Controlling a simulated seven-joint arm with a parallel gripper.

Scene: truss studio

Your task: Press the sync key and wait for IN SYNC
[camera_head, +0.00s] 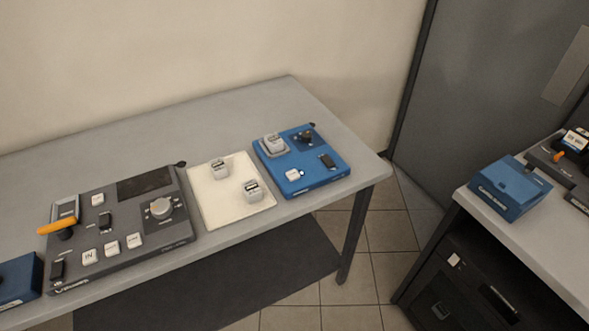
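A dark grey control panel (180,237) lies on the left part of the grey table. It carries a row of three white keys: the left key (89,257) seems to read "IN", and the labels on the middle key (112,249) and right key (134,241) are too small to read. Another white key (97,200) sits higher up. I cannot tell which is the sync key. The panel's screen (145,184) is dark, with no readable text. A blue unit (318,180) to the right has one small white key (293,175). My gripper is not in view.
The panel also has an orange-handled lever (58,226) and a silver knob (161,208). A cream tray (222,203) with two grey blocks lies between panel and blue unit. The table's (240,107) back strip is clear. A second bench (540,235) with a blue box (510,187) stands right.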

